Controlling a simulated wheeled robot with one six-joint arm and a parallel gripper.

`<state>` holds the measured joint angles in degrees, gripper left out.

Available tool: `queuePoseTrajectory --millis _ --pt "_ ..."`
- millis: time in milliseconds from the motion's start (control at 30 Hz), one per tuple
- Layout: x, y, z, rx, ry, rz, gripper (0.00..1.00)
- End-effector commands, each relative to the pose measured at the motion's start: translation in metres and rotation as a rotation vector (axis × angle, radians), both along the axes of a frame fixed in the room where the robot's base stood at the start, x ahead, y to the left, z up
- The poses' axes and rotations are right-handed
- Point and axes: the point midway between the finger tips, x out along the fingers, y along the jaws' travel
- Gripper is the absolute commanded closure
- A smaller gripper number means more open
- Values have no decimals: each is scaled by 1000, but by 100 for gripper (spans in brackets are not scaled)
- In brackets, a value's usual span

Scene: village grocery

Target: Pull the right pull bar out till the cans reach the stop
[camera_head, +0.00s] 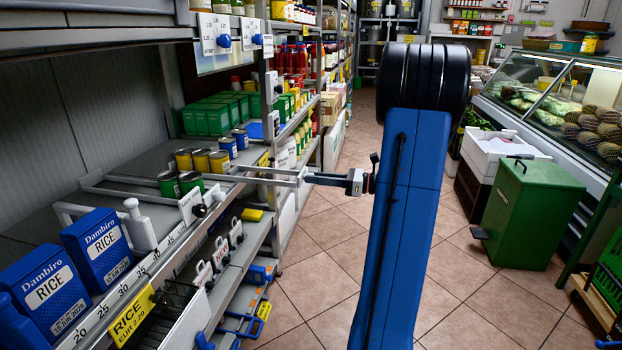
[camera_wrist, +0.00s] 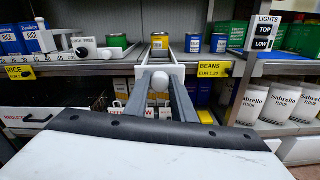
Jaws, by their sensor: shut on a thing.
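The right pull bar is a pale bar (camera_head: 262,181) that reaches out past the shelf's front edge. In the wrist view its white front plate (camera_wrist: 176,74) and round white knob (camera_wrist: 158,84) lie between my fingers. My gripper (camera_head: 304,176) is shut on this knob; it also shows in the wrist view (camera_wrist: 158,79). The stop cannot be made out.
Green cans (camera_head: 168,184) stand left of the yellow row, near a LOCK/FREE plate with a black knob (camera_wrist: 82,53). Blue cans (camera_wrist: 193,43) stand to the right. Rice boxes (camera_head: 98,247) are at the near left. The tiled floor (camera_head: 325,245) beside the shelf is clear.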

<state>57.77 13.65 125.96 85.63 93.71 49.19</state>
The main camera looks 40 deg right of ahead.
Motion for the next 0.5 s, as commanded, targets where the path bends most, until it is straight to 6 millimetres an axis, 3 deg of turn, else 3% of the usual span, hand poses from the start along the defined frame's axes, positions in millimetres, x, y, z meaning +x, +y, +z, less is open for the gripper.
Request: queuePoseTrajectory --millis 267,300,333,500 --pt "0 0 0 0 0 -1 100" --pt "0 0 0 0 0 -1 68" --pt "0 0 0 0 0 -1 60" --pt "0 0 0 0 0 0 58"
